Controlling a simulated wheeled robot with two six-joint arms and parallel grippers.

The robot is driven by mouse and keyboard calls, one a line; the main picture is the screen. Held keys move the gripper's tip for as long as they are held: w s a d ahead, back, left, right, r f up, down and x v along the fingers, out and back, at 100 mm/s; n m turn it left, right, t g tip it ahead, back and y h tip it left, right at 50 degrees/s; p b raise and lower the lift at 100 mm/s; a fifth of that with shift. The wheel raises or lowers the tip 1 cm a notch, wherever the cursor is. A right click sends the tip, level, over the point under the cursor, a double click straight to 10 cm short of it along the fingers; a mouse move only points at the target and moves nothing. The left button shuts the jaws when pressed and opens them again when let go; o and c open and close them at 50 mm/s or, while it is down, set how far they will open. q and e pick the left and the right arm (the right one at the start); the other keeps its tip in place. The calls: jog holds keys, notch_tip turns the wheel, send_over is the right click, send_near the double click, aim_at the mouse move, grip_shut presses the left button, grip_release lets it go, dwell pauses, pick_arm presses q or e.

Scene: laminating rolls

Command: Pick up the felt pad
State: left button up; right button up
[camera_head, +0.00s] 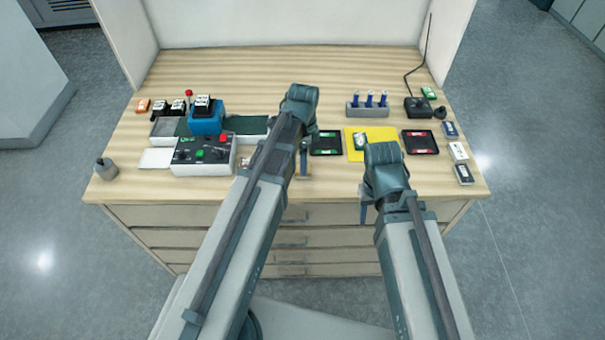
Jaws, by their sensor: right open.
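I cannot tell for certain which thing is the felt pad. A yellow mat (384,135) lies flat right of the middle of the table, with a small green-and-white item (360,141) on it. My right gripper (364,208) is open at the table's front edge, in front of the yellow mat. Its wrist covers the mat's lower right part. My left gripper (303,170) points down near the front edge, left of the mat. Its fingers are mostly hidden by its own arm, so its opening does not show.
Black trays with green (326,143) and red (420,142) flank the mat. A grey rack (366,110) holds blue-handled tools. A joystick box (417,106) stands right. A button panel (203,152) and blue machine (205,120) stand left. Small packs (458,151) line the right edge.

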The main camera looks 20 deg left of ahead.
pick_arm(q)
jog(key=shift+w+a+f+b, duration=0.15)
jog(key=shift+f+b, duration=2.5)
jog(key=shift+r, duration=0.1)
jog(key=shift+c, duration=0.2)
grip_shut()
